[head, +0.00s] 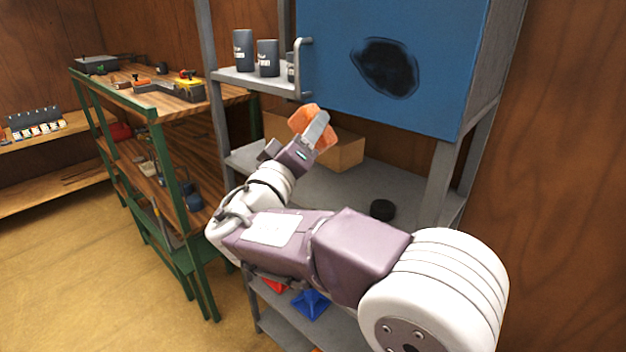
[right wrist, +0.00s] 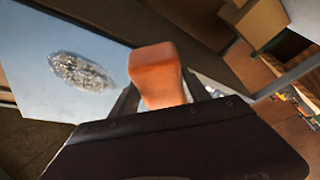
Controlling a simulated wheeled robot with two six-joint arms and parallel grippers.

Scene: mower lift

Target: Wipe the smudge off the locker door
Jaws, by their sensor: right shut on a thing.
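The blue locker door (head: 330,60) is at the upper middle of the head view, with a grey handle (head: 303,68) on its left edge. My left gripper is not in view.
Dark cups (head: 267,58) stand on the shelf left of the door. A cardboard box (head: 343,153) and a black round thing (head: 382,210) are on the shelf below. A green-framed workbench (head: 150,110) with tools stands at the left.

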